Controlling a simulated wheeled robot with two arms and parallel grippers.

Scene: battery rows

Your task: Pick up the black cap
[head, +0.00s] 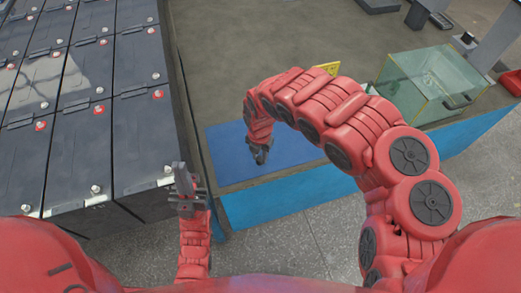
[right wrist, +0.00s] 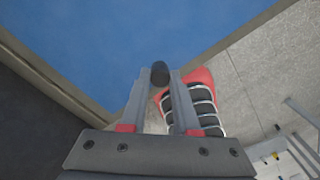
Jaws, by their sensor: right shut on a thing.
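The black cap (right wrist: 160,73) is a small dark round piece between the fingertips of my right gripper (right wrist: 158,80) in the right wrist view. Both fingers touch it from the sides. In the head view my right gripper (head: 260,154) points down over the blue mat (head: 226,141), and the cap cannot be told apart from the dark fingers there. My left gripper (head: 184,180) points away from me beside the battery rows; the view does not show whether its fingers are apart.
Rows of dark batteries (head: 140,150) with red marks fill the left. A glass box (head: 415,85) stands at the right of the grey table (head: 270,40), with a small yellow sign (head: 327,69) left of it. The middle of the table is clear.

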